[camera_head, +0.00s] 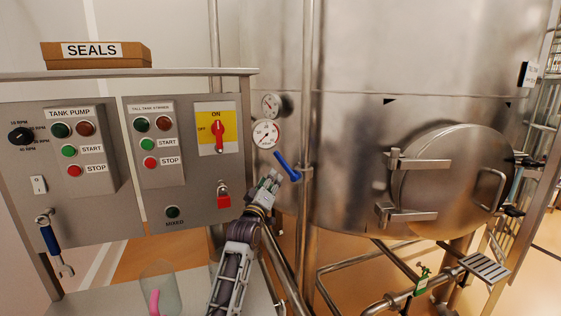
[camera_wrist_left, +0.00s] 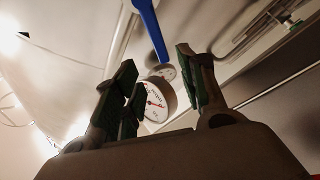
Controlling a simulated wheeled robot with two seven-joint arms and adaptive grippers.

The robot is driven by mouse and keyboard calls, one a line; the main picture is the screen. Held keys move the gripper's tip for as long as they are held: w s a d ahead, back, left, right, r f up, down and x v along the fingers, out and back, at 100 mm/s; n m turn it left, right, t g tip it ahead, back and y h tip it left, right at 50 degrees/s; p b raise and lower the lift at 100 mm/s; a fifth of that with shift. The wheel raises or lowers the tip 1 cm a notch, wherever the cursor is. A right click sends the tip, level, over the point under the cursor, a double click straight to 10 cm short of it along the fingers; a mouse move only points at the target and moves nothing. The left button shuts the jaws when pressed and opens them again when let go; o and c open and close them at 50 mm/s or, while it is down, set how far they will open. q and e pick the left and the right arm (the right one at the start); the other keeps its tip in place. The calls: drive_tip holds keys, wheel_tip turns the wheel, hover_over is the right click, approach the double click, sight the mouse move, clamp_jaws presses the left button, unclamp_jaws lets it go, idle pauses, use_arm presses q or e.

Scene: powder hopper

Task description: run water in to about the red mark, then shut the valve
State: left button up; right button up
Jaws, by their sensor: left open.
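The blue valve handle (camera_head: 287,166) sits on the vertical steel pipe in front of the tank, slanting from upper left to lower right. My left gripper (camera_head: 271,179) is open and empty just below and left of it. In the left wrist view the blue handle (camera_wrist_left: 150,28) lies beyond the open fingertips (camera_wrist_left: 156,64), and no contact shows. Two round white dial gauges, an upper one (camera_head: 271,105) and a lower one (camera_head: 266,133), are above the handle. A gauge with a red needle (camera_wrist_left: 157,99) shows between the fingers. I cannot make out a red level mark. My right gripper is out of view.
The control panel (camera_head: 188,190) with buttons and a red rotary switch (camera_head: 218,135) stands close left of my arm. Pipes run below.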

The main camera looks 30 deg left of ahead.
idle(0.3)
use_arm(q)
drive_tip(key=shift+w, duration=0.15)
drive_tip(key=p, duration=0.2)
approach(280, 161)
drive_tip(key=shift+w+r, duration=0.55)
drive_tip(key=shift+w, duration=0.85)
drive_tip(key=shift+a+p+x, duration=0.15)
drive_tip(key=shift+p+x, duration=0.05)
drive_tip(key=shift+x, duration=1.1)
drive_tip(key=shift+a+p+x, duration=0.15)
drive_tip(key=shift+x, duration=1.15)
drive_tip(key=shift+p+x, duration=0.35)
drive_tip(key=shift+x, duration=1.05)
drive_tip(key=shift+f, duration=0.1)
clamp_jaws()
